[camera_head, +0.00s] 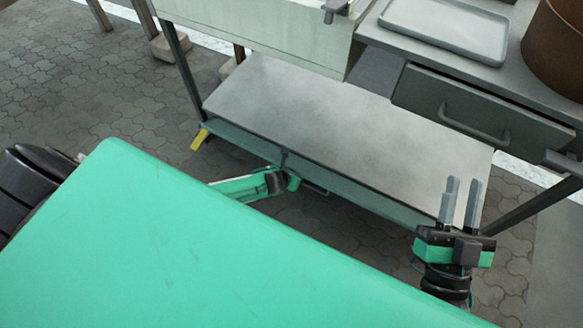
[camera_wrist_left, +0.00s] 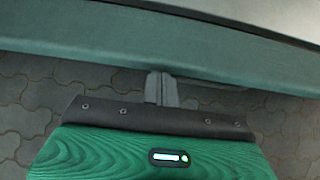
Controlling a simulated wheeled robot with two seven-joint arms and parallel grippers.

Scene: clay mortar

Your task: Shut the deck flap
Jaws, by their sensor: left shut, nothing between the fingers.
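The deck flap appears to be the long teal panel (camera_head: 340,187) along the front edge of the pale lower deck (camera_head: 330,115). It also crosses the upper part of the left wrist view (camera_wrist_left: 75,38). My left gripper (camera_head: 284,156) is at the front of this panel, left of its middle. In the left wrist view its fingers (camera_wrist_left: 161,75) are together and empty, with their tips at the panel's lower edge. I cannot tell whether they touch it. My right gripper (camera_head: 462,182) stands upright in front of the deck's right end, its two fingers apart and empty.
Above the deck are a pale cabinet side (camera_head: 265,35) and a dark drawer (camera_head: 435,100) with a bar handle. A grey tray (camera_head: 440,45) and a brown round vessel (camera_head: 560,45) stand on top. Paved floor (camera_head: 75,75) is open at left.

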